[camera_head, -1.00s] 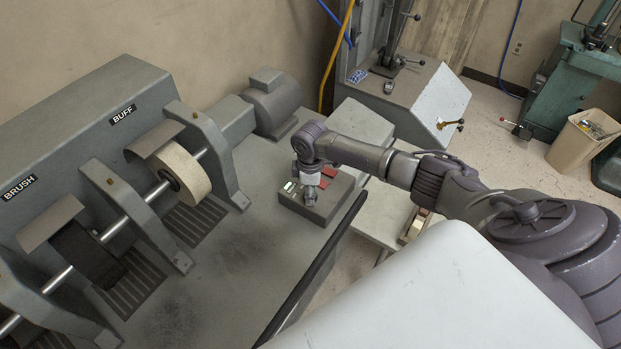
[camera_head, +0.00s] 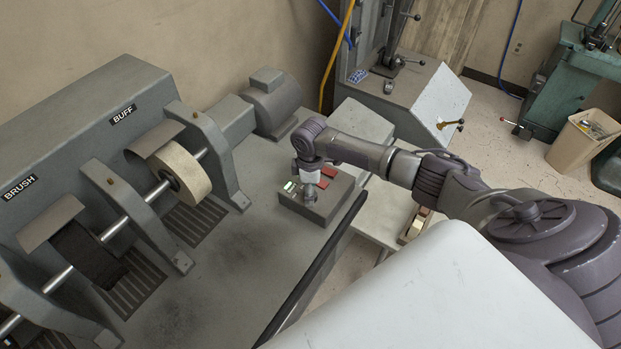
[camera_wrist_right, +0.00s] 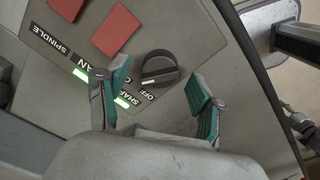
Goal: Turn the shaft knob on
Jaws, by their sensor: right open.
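The shaft knob (camera_wrist_right: 159,69) is a round black knob with a raised grip bar, on the grey control box in the right wrist view. The "OFF" and partly hidden "SHA..." lettering lies just below and left of it. My right gripper (camera_wrist_right: 158,88) is open, with its green-padded fingers to the left and right of the knob, apart from it. In the head view my right gripper (camera_head: 310,190) is above the control box (camera_head: 336,205), and the knob is hidden there. My left gripper is not in view.
Two red squares (camera_wrist_right: 115,30) and lit green indicators (camera_wrist_right: 81,75) are on the panel near the knob. The buff wheel (camera_head: 182,174) and brush stand to the left on the grey machine, with a motor (camera_head: 272,103) behind. The bench top left of the box is clear.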

